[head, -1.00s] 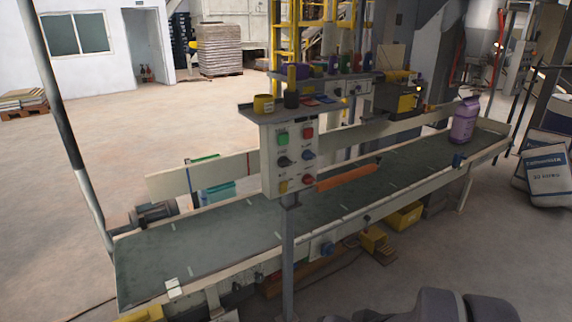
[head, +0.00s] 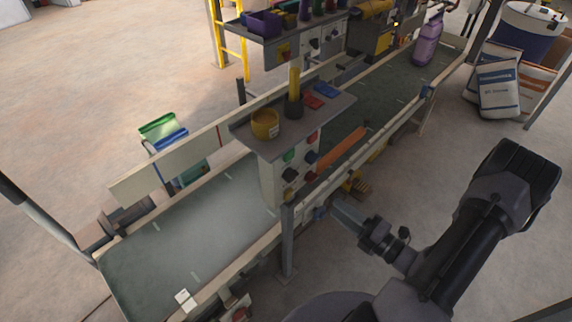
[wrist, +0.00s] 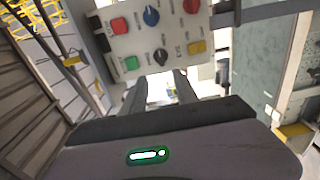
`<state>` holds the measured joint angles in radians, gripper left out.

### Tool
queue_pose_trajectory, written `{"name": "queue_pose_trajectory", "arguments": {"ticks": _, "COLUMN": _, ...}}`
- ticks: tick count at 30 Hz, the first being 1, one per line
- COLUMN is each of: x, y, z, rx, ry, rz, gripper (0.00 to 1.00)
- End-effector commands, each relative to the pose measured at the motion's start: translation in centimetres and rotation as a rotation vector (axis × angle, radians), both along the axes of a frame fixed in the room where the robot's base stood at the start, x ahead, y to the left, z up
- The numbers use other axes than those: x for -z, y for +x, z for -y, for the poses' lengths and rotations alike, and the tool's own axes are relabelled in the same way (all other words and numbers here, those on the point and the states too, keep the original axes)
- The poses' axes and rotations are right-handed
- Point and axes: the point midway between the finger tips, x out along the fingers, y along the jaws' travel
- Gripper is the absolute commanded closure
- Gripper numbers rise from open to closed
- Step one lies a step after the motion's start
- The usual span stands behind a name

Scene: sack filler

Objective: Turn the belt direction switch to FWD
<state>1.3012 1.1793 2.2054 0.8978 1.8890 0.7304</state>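The control panel (head: 273,185) stands on a post beside the belt; in the wrist view its face (wrist: 140,42) fills the top. It carries a black knob (wrist: 160,57), a blue knob (wrist: 151,16), a red knob (wrist: 191,6), a green button (wrist: 131,63), a red button (wrist: 119,25) and a yellow one (wrist: 196,47). Labels are too small to read, so I cannot tell which knob is the belt direction switch or how it is set. My gripper (wrist: 161,77) is open and empty, its fingers apart below the black knob in the picture. It also shows in the head view (head: 338,208).
A shelf (head: 322,104) on top of the panel holds a yellow cup (head: 265,124) and a dark holder. The conveyor belt (head: 185,240) runs behind the panel, with a purple container (head: 428,42) at its far end. Sacks (head: 497,80) stand at the right.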

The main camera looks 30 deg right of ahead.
Motion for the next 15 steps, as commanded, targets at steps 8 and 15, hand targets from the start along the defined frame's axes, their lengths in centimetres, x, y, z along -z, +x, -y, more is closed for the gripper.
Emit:
{"name": "queue_pose_trajectory", "arguments": {"ticks": 8, "x": 0.2, "y": 7.9, "z": -3.2, "rx": -0.014, "ry": -0.007, "rz": 0.001, "gripper": 0.65}}
{"name": "queue_pose_trajectory", "arguments": {"ticks": 15, "x": 0.1, "y": 13.2, "z": -5.1, "rx": -0.012, "ry": -0.007, "rz": 0.001, "gripper": 0.65}}
